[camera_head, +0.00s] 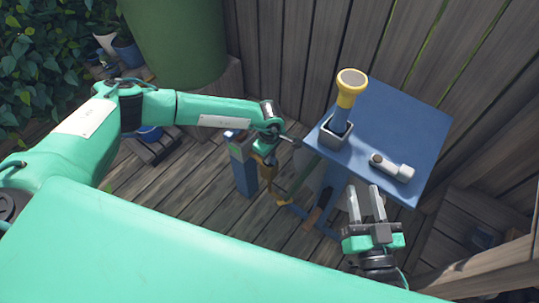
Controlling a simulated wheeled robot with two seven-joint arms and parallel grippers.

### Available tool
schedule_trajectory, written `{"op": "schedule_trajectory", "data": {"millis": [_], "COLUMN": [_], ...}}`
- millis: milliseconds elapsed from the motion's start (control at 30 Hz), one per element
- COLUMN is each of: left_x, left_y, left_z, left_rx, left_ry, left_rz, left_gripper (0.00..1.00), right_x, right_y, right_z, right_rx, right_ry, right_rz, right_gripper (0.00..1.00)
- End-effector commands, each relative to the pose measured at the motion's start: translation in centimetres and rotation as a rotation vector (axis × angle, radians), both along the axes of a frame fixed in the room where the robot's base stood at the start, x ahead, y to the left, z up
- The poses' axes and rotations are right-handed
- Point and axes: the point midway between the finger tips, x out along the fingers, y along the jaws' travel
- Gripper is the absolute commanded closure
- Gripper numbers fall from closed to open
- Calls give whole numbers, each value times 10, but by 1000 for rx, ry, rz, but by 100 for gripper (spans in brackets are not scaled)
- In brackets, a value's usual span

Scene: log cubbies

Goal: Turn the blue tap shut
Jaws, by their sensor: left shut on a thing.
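A blue post (243,168) stands on the deck in the middle of the view, with brass-coloured tap parts (267,172) at its right side. My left gripper (268,146) is at the top of these parts, beside the post, and is shut on the tap. The wrist and fingers hide most of the tap's handle, so its angle cannot be told. My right gripper (367,204) is open and empty, in front of the blue table's near edge, with its two grey fingers apart.
A blue table (410,125) stands right of the post, holding a square pot with a yellow-rimmed blue object (350,84) and a white and grey nozzle-like piece (393,167). A green barrel (180,40) stands behind. A wooden fence closes the back right.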

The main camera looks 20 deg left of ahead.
Motion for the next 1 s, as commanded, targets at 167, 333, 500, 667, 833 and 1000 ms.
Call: {"op": "schedule_trajectory", "data": {"millis": [167, 333, 500, 667, 833, 1000], "left_x": [0, 0, 0, 0, 0, 1], "left_y": [0, 0, 0, 0, 0, 0], "left_z": [0, 0, 0, 0, 0, 10], "left_rx": [0, 0, 0, 0, 0, -2], "left_ry": [-1, -1, -1, -1, 0, -2], "left_rz": [-13, -14, -14, -13, -12, -13], "left_gripper": [100, 100, 78, 62, 62, 62], "right_x": [1, 1, 1, 1, 1, 0], "right_y": [-1, -1, -1, -1, -1, 0], "right_z": [2, 3, 3, 3, 3, 0], "right_rx": [3, 3, 3, 3, 3, -3], "right_ry": [-12, -13, -13, -12, -12, 11], "right_rz": [-2, -2, -2, -2, -2, 2], "right_gripper": [64, 64, 64, 64, 64, 64]}}
